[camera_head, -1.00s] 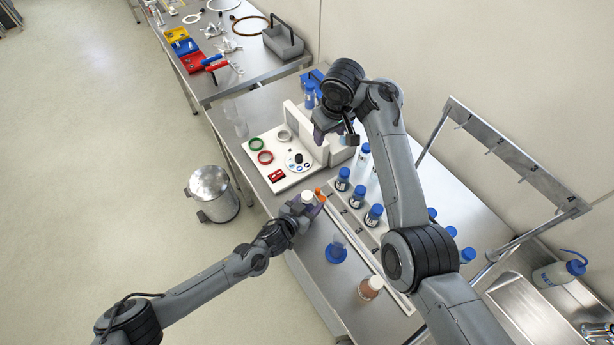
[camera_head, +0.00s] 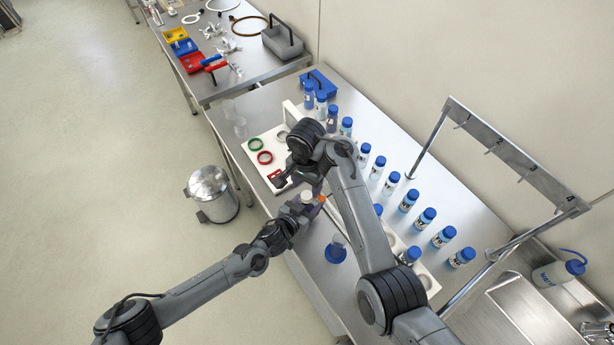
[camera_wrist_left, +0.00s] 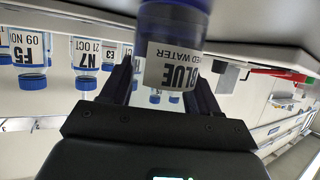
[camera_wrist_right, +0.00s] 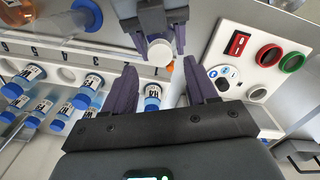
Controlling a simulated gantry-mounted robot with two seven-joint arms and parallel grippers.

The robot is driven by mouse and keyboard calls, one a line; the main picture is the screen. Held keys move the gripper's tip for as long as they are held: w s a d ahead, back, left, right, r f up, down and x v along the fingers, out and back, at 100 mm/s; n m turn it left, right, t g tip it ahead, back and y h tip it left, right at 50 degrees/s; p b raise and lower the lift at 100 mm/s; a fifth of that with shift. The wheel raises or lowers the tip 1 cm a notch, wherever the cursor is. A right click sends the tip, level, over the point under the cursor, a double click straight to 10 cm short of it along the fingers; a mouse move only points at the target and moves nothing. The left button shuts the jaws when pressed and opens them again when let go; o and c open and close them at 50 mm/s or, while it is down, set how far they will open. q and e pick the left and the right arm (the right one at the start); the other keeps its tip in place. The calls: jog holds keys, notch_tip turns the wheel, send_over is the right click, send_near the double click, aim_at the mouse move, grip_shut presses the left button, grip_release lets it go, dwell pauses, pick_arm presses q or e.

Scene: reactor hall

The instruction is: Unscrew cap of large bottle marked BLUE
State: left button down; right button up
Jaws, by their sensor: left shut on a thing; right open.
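The large bottle marked BLUE (camera_wrist_left: 172,62) fills the space between my left gripper's fingers in the left wrist view, its label upside down there. My left gripper (camera_wrist_left: 163,80) is shut around the bottle's body. The white cap (camera_head: 307,197) shows on top in the head view, and it also shows in the right wrist view (camera_wrist_right: 160,52), beside the left fingers. My right gripper (camera_wrist_right: 160,72) is open and empty, just above the cap and facing it; the cap appears slightly beyond its fingertips. The bottle's body is mostly hidden in the head view.
A numbered rack (camera_wrist_right: 105,62) with small blue-capped bottles stands beside the gripped bottle. A clear vessel with a blue base (camera_head: 336,252) stands close by. A panel with red and green rings (camera_head: 262,150) lies behind. More blue-capped bottles (camera_head: 408,200) line the bench's right side.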

aim_at(306, 195)
jog(key=shift+f, duration=2.35)
grip_shut()
jog(key=n, duration=0.7)
jog(key=shift+o, duration=0.3)
grip_release()
